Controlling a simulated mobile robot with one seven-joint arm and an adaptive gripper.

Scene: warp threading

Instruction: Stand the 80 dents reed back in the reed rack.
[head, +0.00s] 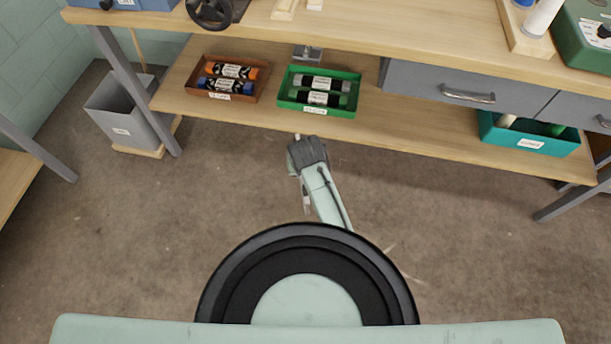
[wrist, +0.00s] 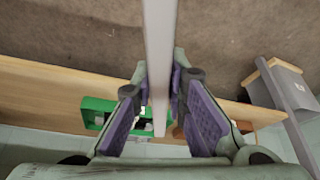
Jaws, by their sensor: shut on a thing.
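A long, narrow, pale grey bar, which looks like the reed (wrist: 160,40), runs between the purple-padded fingers of my gripper (wrist: 160,85) in the wrist view. My gripper is shut on it. No dent marking can be read on it. In the head view my gripper (head: 296,162) is low in front of the bench's lower shelf, apart from it. Small pale ends show above and below the gripper there, but most of the reed is hidden. I cannot make out the reed rack in either view.
The lower shelf (head: 420,125) holds a brown tray (head: 193,92), a green tray (head: 345,110) and a teal bin (head: 555,145). The workbench top (head: 400,38) overhangs it, with a drawer (head: 430,82) beneath. A grey waste bin (head: 128,112) stands left. Floor before the shelf is clear.

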